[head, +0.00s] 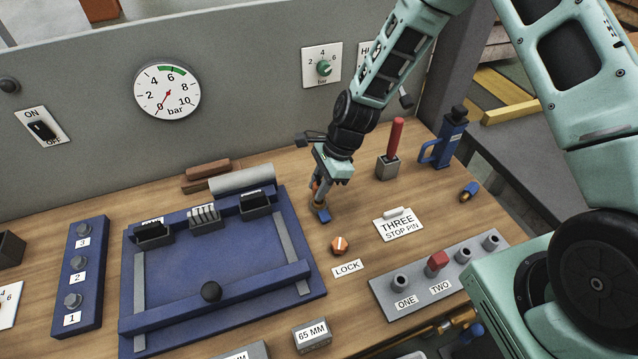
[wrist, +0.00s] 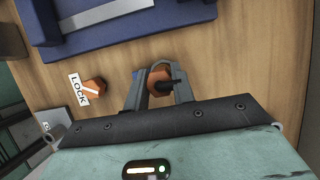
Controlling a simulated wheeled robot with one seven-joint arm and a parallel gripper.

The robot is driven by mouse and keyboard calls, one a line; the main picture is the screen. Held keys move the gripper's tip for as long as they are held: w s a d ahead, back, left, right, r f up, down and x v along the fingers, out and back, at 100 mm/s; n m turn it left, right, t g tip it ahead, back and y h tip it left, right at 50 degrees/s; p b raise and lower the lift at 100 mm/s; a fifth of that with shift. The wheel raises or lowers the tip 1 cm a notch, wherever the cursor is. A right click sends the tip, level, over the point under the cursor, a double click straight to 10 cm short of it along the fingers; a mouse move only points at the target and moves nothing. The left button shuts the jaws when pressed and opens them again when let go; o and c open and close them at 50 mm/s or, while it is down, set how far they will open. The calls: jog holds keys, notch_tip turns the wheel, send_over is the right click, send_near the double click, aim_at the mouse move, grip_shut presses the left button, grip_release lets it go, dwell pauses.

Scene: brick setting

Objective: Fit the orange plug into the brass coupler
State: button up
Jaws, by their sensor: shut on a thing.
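The orange plug (wrist: 158,78) is between the two fingers of my gripper (wrist: 158,90) in the wrist view, with a dark piece at its side. In the head view my gripper (head: 319,192) points down, low over the bench. It is shut on the plug, of which only a little orange shows (head: 314,186). A small blue part (head: 322,214) shows right at the fingertips; I cannot tell whether it touches the wood. A brass-coloured fitting (head: 445,327) shows at the bench's front edge, partly hidden by my own body; I cannot tell for sure that it is the coupler.
An orange LOCK knob (head: 340,245) is close in front of my gripper. The blue fixture (head: 220,318) stands left, the grey ONE/TWO strip (head: 420,293) front right. A red-handled block (head: 388,166), blue tool (head: 443,150) and blue-orange piece (head: 469,190) stand right.

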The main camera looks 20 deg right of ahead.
aim_at(319, 184)
jog(key=shift+f+b, duration=0.55)
jog(key=shift+f, duration=0.35)
jog(key=o, duration=1.5)
jog(key=shift+c, duration=0.2)
jog(key=shift+r, duration=0.1)
jog(key=shift+r+p, duration=2.45)
jog(key=shift+r, duration=0.5)
